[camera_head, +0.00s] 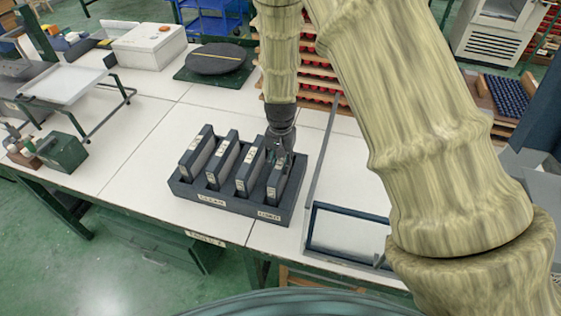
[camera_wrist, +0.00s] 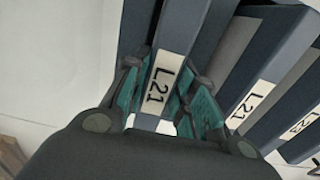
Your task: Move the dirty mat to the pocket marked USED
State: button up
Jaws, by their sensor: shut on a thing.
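My gripper (camera_head: 281,152) points down over the right end of a dark rack (camera_head: 235,208) and is shut on the rightmost dark panel-like mat (camera_head: 276,185). In the wrist view the teal finger pads of my gripper (camera_wrist: 163,92) lie on both sides of that mat, whose white label reads L21 (camera_wrist: 158,88). The mat stands upright in the right-end pocket; its lower edge is hidden. The rack's front has a left label that seems to read CLEAN (camera_head: 211,200) and a right label, probably USED (camera_head: 268,215). No dirt can be made out.
Several similar mats stand in the pockets to the left, the closest one (camera_head: 247,172) beside the held mat. A metal-framed tray (camera_head: 346,232) lies right of the rack. A green box (camera_head: 62,152) and a tray stand (camera_head: 65,85) are at left. The white table between is clear.

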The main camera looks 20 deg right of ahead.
jog(key=o, duration=1)
jog(key=shift+c, duration=0.2)
notch_tip(320, 180, up, 19)
jog(key=p, duration=0.6)
dwell(0.4)
dwell(0.3)
